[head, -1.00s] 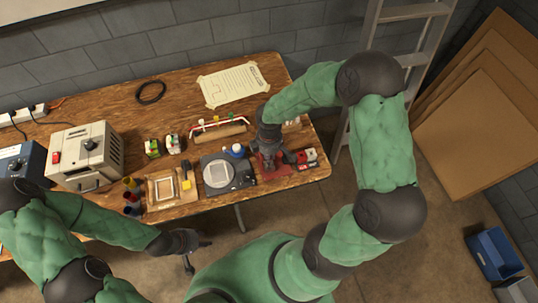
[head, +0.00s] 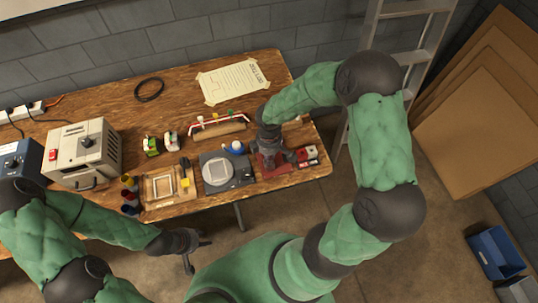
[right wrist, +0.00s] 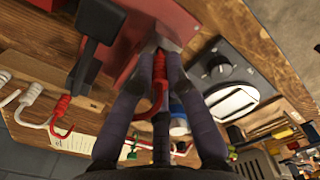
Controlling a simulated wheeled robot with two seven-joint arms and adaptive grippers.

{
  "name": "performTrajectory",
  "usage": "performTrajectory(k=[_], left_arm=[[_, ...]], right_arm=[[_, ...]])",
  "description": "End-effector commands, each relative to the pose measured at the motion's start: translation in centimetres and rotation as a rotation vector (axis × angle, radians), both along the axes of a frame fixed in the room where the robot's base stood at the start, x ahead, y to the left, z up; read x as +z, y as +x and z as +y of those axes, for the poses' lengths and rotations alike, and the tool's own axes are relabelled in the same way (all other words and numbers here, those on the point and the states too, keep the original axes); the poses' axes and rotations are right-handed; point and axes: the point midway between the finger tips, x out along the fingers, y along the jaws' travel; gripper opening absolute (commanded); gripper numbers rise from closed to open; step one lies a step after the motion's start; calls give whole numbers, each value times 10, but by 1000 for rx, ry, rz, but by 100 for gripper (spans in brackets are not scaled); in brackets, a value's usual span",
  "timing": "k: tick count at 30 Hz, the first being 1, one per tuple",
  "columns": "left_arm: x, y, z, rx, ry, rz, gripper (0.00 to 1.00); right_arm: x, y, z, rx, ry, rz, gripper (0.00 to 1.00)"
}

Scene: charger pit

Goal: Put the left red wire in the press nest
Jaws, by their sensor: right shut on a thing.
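The red press (head: 268,173) stands at the right end of the bench, and its red body with a black lever (right wrist: 88,60) fills the top of the right wrist view. My right gripper (right wrist: 160,62) is shut on a red wire (right wrist: 159,88), right up against the press. The wire's far end meets a grey metal part at the press; I cannot tell whether it sits in the nest. Another red wire (right wrist: 62,118) rests on a wooden rack (right wrist: 50,82) beside white ones. My left gripper (head: 197,254) is open and empty in front of the bench.
A dark plate device with a white pad (head: 218,172) stands left of the press. A wooden frame (head: 160,187), colored pots (head: 130,195) and a beige box (head: 85,150) are further left. A paper sheet (head: 233,82) lies behind. A ladder (head: 425,30) leans at right.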

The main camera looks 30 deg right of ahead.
Motion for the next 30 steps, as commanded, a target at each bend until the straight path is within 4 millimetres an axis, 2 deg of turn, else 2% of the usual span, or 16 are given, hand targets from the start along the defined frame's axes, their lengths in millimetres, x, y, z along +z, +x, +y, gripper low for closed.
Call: performTrajectory(k=[13, 30], left_arm=[[-8, 0, 0, 0, 0, 0, 40], [-9, 0, 0, 0, 0, 0, 40]], right_arm=[[-10, 0, 0, 0, 0, 0, 0], [-10, 0, 0, 0, 0, 0, 0]])
